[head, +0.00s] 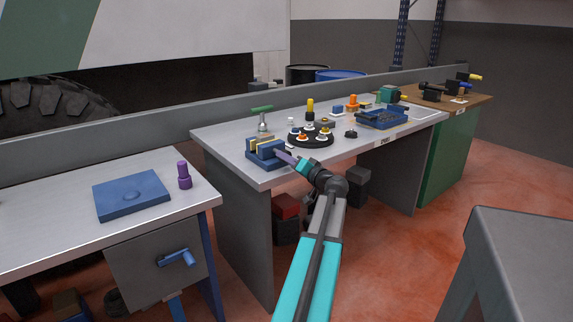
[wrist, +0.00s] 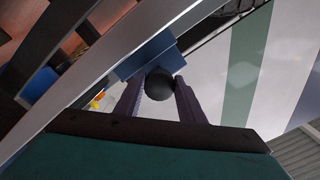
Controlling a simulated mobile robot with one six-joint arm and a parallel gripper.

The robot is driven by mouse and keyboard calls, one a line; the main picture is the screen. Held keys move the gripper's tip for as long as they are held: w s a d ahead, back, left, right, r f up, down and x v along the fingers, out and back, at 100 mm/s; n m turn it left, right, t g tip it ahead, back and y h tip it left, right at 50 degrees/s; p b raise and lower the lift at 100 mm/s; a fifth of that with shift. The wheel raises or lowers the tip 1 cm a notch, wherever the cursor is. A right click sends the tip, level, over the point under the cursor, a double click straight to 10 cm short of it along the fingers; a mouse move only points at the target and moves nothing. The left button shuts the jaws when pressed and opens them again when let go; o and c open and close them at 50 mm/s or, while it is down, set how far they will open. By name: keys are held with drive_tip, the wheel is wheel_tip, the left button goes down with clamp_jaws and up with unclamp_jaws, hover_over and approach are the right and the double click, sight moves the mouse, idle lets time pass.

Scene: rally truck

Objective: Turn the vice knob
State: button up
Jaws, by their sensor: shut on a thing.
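The blue vice (head: 262,160) sits at the near left corner of the middle workbench in the head view, with yellowish jaw parts on it. My gripper (head: 283,156) reaches its right side. In the wrist view the round black vice knob (wrist: 160,83) lies between the two dark purple fingers of my gripper (wrist: 160,98), which is shut on it. The blue body of the vice (wrist: 148,55) shows just beyond the knob. In the head view the knob is hidden by my gripper.
On the workbench (head: 225,135), a green-handled tool (head: 262,117) and a black round tray (head: 310,140) stand close to the vice. A second table (head: 40,235) with a purple piece (head: 184,175) is at left. A grey cabinet (head: 525,250) stands at right.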

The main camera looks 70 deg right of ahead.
drive_tip(key=shift+w+r+m, duration=0.1)
drive_tip(key=shift+r+m, duration=0.05)
drive_tip(key=shift+m, duration=0.9)
drive_tip(key=shift+w+r+m, duration=0.1)
drive_tip(key=shift+m, duration=0.95)
drive_tip(key=o, duration=1)
drive_tip(key=shift+o, duration=0.2)
drive_tip(key=shift+s+f, duration=0.1)
drive_tip(key=shift+s+a, duration=0.1)
drive_tip(key=v, duration=1.3)
drive_tip(key=shift+s, duration=0.25)
